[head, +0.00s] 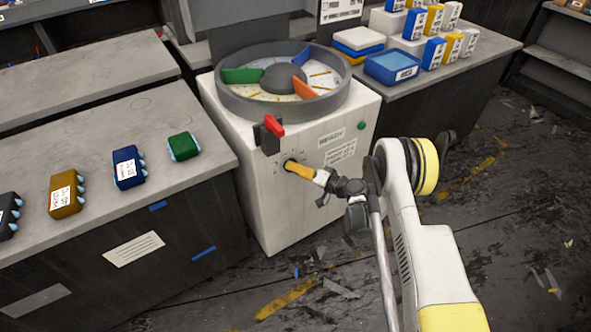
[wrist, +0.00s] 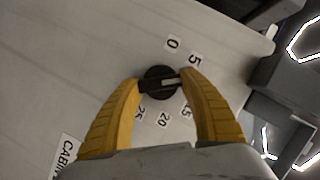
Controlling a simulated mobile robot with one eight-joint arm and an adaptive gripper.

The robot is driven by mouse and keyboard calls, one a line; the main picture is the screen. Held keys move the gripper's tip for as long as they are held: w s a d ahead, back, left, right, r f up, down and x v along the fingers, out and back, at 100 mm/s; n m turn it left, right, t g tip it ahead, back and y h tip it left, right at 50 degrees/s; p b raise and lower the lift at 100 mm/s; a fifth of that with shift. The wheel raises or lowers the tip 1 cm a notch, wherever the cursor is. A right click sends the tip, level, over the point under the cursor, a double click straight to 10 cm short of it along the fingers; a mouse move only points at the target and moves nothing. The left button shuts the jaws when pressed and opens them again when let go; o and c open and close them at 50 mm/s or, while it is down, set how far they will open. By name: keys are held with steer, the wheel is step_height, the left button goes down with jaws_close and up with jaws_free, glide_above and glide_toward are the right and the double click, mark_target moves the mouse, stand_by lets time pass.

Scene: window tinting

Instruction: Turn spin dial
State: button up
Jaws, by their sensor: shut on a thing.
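The spin dial (wrist: 158,83) is a round black knob with a pale pointer line, on the white front of the machine. Printed numbers ring it, among them 0, 5, 15, 20 and 25. In the wrist view the pointer lies to the right, between the 5 and the 15. My gripper (wrist: 161,84) has its two yellow fingers shut on the dial from both sides. In the head view my gripper (head: 291,167) reaches the machine front (head: 262,207), and its fingers cover most of the dial.
A red-handled lever (head: 273,126) sticks out just above the dial. A drum with coloured vanes (head: 285,77) tops the machine. A grey bench (head: 110,150) with several coloured blocks stands left; another with boxes stands right. A green button (head: 361,126) is on the machine front.

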mark_target(286, 146)
steer(key=shift+m, duration=0.3)
steer(key=o, duration=1.2)
steer(key=shift+w+a, duration=0.1)
step_height(286, 146, up, 10)
steer(key=shift+a+f, duration=0.1)
steer(key=shift+f, duration=0.1)
steer(key=shift+r, duration=0.25)
